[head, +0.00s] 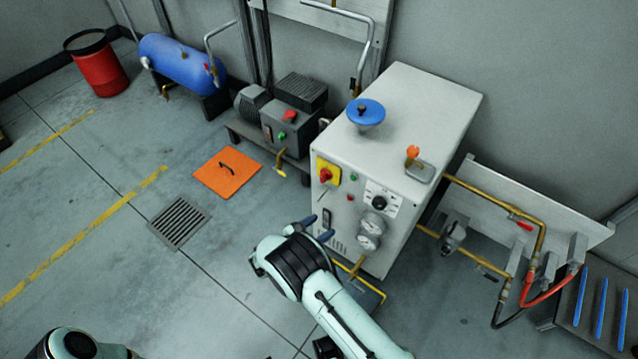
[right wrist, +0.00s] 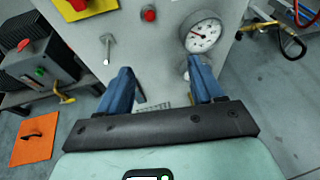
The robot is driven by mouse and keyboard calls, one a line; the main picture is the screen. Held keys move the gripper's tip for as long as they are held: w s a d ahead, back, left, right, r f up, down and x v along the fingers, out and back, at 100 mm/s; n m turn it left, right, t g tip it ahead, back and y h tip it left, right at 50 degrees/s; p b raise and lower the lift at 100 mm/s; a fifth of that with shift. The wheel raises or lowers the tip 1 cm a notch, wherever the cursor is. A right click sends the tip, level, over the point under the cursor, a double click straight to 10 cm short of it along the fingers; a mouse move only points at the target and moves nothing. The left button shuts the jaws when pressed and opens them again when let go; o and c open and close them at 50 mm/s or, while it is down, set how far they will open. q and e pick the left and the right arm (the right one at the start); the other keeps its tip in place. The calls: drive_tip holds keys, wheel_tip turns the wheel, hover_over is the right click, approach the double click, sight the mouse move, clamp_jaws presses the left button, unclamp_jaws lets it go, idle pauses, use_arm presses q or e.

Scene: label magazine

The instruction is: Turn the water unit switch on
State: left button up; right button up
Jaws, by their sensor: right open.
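The white cabinet (head: 425,105) stands right of centre in the head view. Its front carries a red rotary switch on a yellow plate (head: 328,173), a black dial on a white plate (head: 381,202), small buttons and two gauges. In the right wrist view, a small metal toggle lever (right wrist: 107,47) shows below the yellow plate (right wrist: 88,6). My right gripper (head: 316,230) is open and empty, its blue fingers (right wrist: 160,68) pointing at the lower front panel. My left gripper is out of view.
A blue handwheel (head: 366,113) and an orange-handled part (head: 414,155) top the cabinet. A pump unit (head: 291,115) stands to its left, a pipe panel (head: 520,205) to its right. An orange hatch (head: 227,172) and a drain grate (head: 179,222) lie on open floor.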

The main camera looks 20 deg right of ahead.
sight(321, 176)
drive_tip(key=w+a+r+n+t+h+b, duration=0.1)
drive_tip(key=w+a+r+n+t+h, duration=0.1)
drive_tip(key=w+a+r+t, duration=0.45)
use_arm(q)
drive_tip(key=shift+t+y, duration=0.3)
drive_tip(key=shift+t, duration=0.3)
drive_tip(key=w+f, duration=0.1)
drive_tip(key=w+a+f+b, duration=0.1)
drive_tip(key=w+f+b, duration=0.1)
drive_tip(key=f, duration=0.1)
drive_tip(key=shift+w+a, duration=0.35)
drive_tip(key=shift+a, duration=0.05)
use_arm(e)
drive_tip(key=w+d, duration=0.2)
drive_tip(key=d, duration=0.2)
drive_tip(key=w+d+g, duration=0.1)
drive_tip(key=w+d, duration=0.1)
drive_tip(key=d, duration=0.2)
drive_tip(key=w+d+r+g, duration=0.1)
drive_tip(key=w+d, duration=0.1)
drive_tip(key=d, duration=0.3)
drive_tip(key=shift+m, duration=0.3)
drive_tip(key=c, duration=1.1)
